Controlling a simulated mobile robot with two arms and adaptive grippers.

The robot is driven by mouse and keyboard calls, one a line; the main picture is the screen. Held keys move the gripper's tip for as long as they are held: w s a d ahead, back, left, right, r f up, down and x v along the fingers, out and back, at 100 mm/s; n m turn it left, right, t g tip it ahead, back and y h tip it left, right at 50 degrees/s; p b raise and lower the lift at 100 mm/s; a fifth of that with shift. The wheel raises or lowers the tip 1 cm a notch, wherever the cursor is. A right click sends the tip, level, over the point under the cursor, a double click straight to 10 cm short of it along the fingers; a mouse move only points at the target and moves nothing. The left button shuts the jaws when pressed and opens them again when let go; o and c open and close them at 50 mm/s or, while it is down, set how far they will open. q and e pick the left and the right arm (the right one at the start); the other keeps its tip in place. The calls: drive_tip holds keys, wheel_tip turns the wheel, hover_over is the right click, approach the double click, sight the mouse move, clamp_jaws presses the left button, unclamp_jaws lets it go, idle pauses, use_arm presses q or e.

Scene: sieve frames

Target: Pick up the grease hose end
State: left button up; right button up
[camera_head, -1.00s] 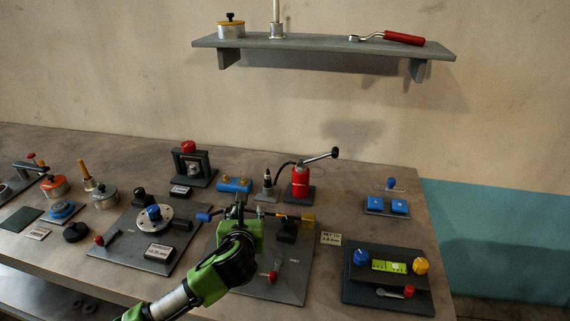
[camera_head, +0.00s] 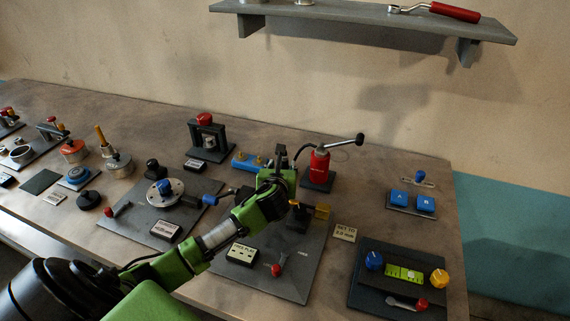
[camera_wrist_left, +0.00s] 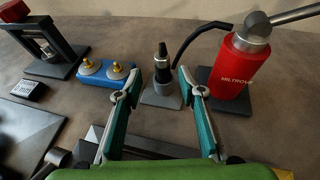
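The grease hose end (camera_wrist_left: 162,68) is a dark upright nozzle in a small grey holder (camera_wrist_left: 162,96) in the left wrist view. A black hose (camera_wrist_left: 197,39) arcs beside it to the red grease pump (camera_wrist_left: 236,68), which also shows in the head view (camera_head: 319,166). My left gripper (camera_wrist_left: 160,80) is open. Its two teal fingers point at the holder, one to each side in the picture, with nothing between them that I can see gripped. My right gripper is not in view.
A blue block with brass fittings (camera_wrist_left: 106,75) stands left of the holder. A grey stand with a red knob (camera_head: 209,139) is farther left. The pump's metal lever (camera_wrist_left: 294,15) sticks out to the right. Fixture plates crowd the bench front. A shelf (camera_head: 380,17) hangs above.

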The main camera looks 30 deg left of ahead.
sight(284, 161)
use_arm(q)
drive_tip(key=shift+d+p+x, duration=0.2)
drive_tip(key=shift+p+x, duration=0.35)
drive_tip(key=shift+x, duration=2.2)
drive_tip(key=shift+w+r, duration=0.1)
drive_tip(key=shift+r, duration=0.05)
drive_tip(key=shift+c, duration=0.3)
clamp_jaws()
